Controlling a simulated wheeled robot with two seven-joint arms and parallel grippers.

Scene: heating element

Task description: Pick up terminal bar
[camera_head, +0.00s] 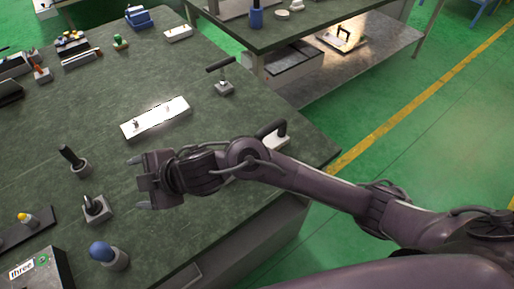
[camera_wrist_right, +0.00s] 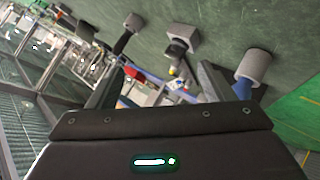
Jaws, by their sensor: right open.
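A pale flat bar with small studs on top (camera_head: 155,117), likely the terminal bar, lies on the dark green tabletop (camera_head: 185,70). My right gripper (camera_head: 138,184) is open and empty over the table, apart from the bar and nearer the front. Its two fingers point left in the head view. The right wrist view also shows the open fingers (camera_wrist_right: 160,88) with nothing between them. I cannot make out the bar in the wrist view. My left gripper is not in view.
Left of my right gripper stand a black-handled piece (camera_head: 72,158), a grey square block (camera_head: 96,208) and a blue-knobbed piece (camera_head: 108,253). A black T-handled piece (camera_head: 222,80) stands right of the bar. Tabletop around the bar is mostly clear.

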